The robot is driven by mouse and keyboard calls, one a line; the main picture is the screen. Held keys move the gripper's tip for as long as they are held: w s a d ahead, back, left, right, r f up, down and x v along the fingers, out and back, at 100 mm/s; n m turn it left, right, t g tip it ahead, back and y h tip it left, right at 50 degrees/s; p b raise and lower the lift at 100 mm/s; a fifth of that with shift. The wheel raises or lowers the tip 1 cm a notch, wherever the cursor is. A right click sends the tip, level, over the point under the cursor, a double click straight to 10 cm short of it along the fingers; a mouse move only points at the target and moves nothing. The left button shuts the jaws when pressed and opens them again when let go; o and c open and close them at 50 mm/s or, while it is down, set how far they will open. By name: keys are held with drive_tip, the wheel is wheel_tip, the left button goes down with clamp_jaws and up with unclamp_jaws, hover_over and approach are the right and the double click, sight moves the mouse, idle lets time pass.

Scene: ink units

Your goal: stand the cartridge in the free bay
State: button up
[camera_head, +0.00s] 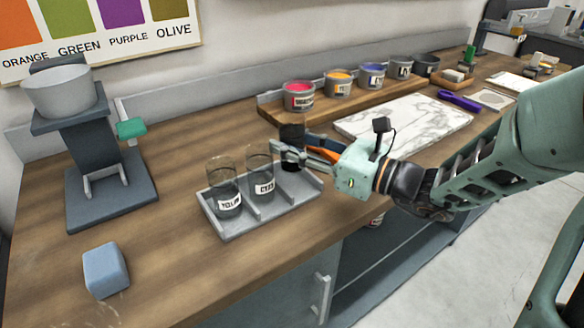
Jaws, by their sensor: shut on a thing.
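My gripper (291,155) is shut on a dark cartridge (292,133), which it holds roughly upright. The cartridge is over or in the right bay of the grey tray (262,222). Its lower part is partly hidden by the fingers, and I cannot tell whether its base touches the bay floor. A clear cartridge labelled YELLOW (223,185) stands in the left bay. A clear cartridge labelled CYAN (259,172) stands in the middle bay, close to the left of my fingers. The right bay holds no other cartridge.
A grey dispenser-like stand (90,150) is at the left, with a blue block (106,270) in front. Several paint pots, including a red one (299,96), stand on a wooden board behind. A marble slab (405,122) lies behind my gripper.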

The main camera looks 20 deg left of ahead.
drive_tip(key=shift+f+b, duration=0.55)
drive_tip(key=shift+f, duration=1.45)
drive_tip(key=shift+f, duration=0.1)
drive_tip(key=o, duration=1)
drive_tip(key=shift+r, duration=0.2)
drive_tip(key=p+v, duration=0.1)
drive_tip(key=v, duration=1.1)
drive_tip(key=shift+p, duration=0.35)
